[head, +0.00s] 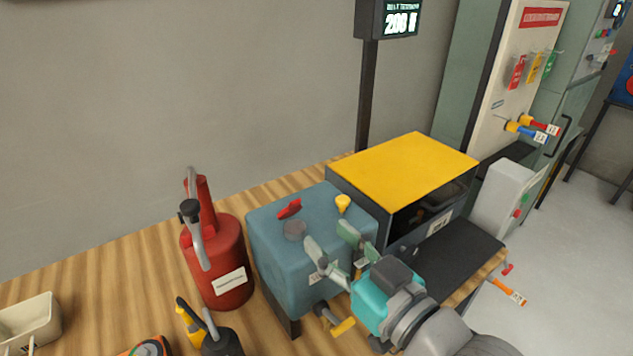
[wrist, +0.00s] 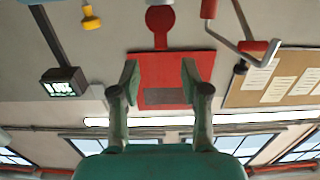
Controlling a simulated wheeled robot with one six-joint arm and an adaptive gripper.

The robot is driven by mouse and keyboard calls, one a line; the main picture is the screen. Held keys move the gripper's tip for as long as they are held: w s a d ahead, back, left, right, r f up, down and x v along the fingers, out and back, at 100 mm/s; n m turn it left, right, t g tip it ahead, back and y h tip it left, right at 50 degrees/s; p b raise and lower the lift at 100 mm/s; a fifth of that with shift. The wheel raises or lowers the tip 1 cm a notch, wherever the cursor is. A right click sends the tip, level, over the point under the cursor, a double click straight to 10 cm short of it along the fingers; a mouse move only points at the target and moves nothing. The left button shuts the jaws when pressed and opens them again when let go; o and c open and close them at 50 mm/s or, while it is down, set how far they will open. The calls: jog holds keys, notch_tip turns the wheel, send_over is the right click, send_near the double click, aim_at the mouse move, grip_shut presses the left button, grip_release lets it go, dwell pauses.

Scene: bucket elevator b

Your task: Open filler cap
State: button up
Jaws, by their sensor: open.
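A blue-grey tank (head: 310,265) stands on the wooden bench in the head view. On its top are a round grey disc (head: 294,230), a red piece (head: 289,208) behind it and a yellow knob (head: 343,204). I cannot tell for certain which part is the filler cap. My gripper (head: 329,238) is open, its two fingers in front of the tank's top in this view; contact cannot be judged. In the wrist view, my gripper (wrist: 160,75) has nothing between its fingertips. A round red part (wrist: 160,22) and the yellow knob (wrist: 90,18) show near the top edge.
A red can (head: 217,262) stands left of the tank. A yellow-topped box (head: 403,168) is close on the right, with a display post (head: 367,95) behind. A dark oil can (head: 220,342) and a pale tray (head: 30,322) are at the front left.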

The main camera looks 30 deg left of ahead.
aim_at(295, 205)
jog(key=shift+s, duration=0.15)
jog(key=x, duration=1)
jog(key=shift+a+r, duration=0.1)
jog(key=shift+a, duration=0.1)
grip_shut()
